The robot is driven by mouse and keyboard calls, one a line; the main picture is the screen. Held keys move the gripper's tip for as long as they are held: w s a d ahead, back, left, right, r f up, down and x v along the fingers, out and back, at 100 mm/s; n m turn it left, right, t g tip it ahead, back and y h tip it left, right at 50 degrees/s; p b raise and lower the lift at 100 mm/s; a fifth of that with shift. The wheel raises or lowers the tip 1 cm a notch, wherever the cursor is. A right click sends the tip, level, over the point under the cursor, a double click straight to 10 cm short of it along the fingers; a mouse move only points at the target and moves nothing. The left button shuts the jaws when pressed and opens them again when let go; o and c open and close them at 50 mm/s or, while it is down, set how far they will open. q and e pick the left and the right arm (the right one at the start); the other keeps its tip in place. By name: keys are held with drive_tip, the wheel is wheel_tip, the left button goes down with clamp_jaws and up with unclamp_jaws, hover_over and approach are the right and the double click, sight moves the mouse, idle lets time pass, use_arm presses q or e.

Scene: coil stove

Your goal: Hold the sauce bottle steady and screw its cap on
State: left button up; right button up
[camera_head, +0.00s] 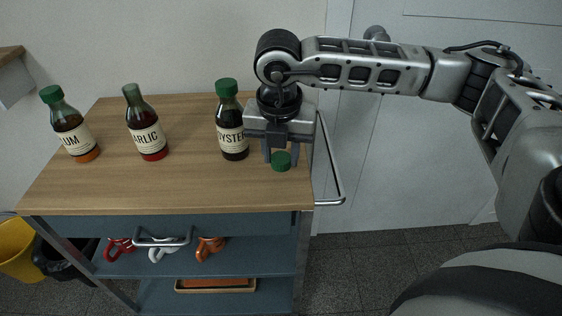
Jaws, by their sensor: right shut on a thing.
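Three sauce bottles stand upright on the wooden cart top. The left bottle (73,128), its label partly readable as "UM", has a green cap. The middle bottle (148,127), label reading "ARLIC", shows a bare dark neck with no bright green cap. The right bottle (231,124), label reading "YSTE", has a green cap. My right gripper (281,156) points down near the cart's right edge, shut on a loose green cap (281,161). I cannot tell whether this cap touches the top. My left gripper is out of view.
The wooden cart top (190,183) is clear in front of the bottles. A metal handle (333,175) sticks out at the cart's right side. Mugs (163,249) hang below the top, and a yellow bin (17,250) stands at the left.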

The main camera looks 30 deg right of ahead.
drive_tip(key=s+a+r, duration=0.3)
drive_tip(key=r, duration=0.3)
drive_tip(key=shift+s+a, duration=0.35)
drive_tip(key=s+a+r, duration=0.1)
drive_tip(key=s+a, duration=0.1)
drive_tip(key=s+a+r, duration=0.1)
drive_tip(key=s+a, duration=0.1)
drive_tip(key=s+a+r+b, duration=0.1)
drive_tip(key=s+a, duration=0.1)
drive_tip(key=shift+s+r, duration=0.2)
drive_tip(key=shift+r, duration=0.15)
